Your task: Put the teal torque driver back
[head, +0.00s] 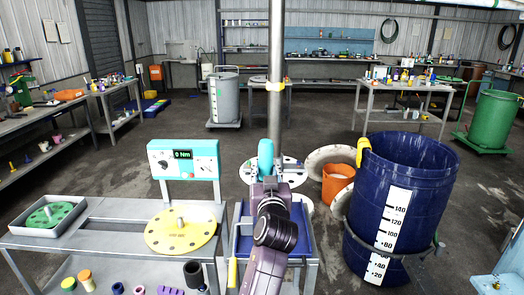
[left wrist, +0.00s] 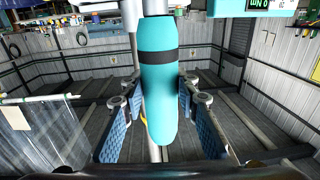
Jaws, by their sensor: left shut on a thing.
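The teal torque driver (head: 265,156) stands roughly upright at the end of my left arm in the head view. In the left wrist view its rounded teal handle (left wrist: 157,95) with a dark band (left wrist: 156,58) is between the blue finger pads. My left gripper (head: 266,185) is shut on it, above the far part of a blue-lined tray bench (head: 301,248). My arm hides much of that bench and the lower part of the driver. My right gripper is not in view.
A teal torque tester (head: 184,159) reading 0 Nm stands left of the driver. A yellow disc (head: 180,231) lies on the grey bench. A metal column (head: 276,90) rises behind the driver. A blue drum (head: 403,180) and an orange bucket (head: 337,183) stand at right.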

